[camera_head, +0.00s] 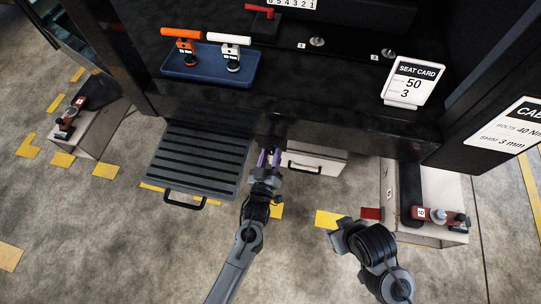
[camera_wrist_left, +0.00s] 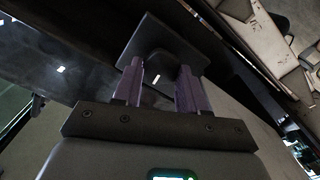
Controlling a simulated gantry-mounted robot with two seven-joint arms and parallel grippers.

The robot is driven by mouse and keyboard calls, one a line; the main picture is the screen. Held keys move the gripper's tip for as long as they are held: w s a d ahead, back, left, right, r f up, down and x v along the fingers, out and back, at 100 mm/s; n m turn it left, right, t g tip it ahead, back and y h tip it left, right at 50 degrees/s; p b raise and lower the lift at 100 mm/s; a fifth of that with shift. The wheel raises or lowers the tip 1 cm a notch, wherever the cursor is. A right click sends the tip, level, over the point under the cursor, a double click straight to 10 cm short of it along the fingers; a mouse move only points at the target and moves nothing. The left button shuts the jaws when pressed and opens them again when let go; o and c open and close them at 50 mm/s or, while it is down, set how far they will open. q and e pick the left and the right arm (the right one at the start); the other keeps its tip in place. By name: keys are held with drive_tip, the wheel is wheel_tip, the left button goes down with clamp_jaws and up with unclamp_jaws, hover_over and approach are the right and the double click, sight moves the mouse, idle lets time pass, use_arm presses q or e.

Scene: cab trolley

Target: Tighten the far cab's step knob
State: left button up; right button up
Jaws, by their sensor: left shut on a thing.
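My left gripper (camera_head: 269,158) reaches up to the lower edge of the dark cab, just right of the ribbed step (camera_head: 200,158) with its front handle. Its two purple fingers are shut on a dark part (camera_head: 275,128) under the cab edge. In the left wrist view the fingers (camera_wrist_left: 160,85) close on this dark, block-like part (camera_wrist_left: 165,42); I cannot tell for sure that it is the step knob. Its far side is hidden. Part of my right arm shows at lower right, but its fingers are not visible.
A blue tray (camera_head: 186,75) on the cab floor holds an orange-handled and a white-handled tool. A seat card (camera_head: 413,80) stands at right. A white drawer box (camera_head: 318,164) sits beside my left gripper. Light boxes with red tools stand left (camera_head: 93,138) and right (camera_head: 450,190).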

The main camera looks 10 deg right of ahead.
use_arm(q)
drive_tip(key=shift+r+m+p, duration=0.15)
drive_tip(key=shift+m+p, duration=0.25)
drive_tip(key=shift+p, duration=0.1)
drive_tip(key=shift+m, duration=0.5)
drive_tip(key=o, duration=1.1)
drive_tip(key=shift+c, duration=0.2)
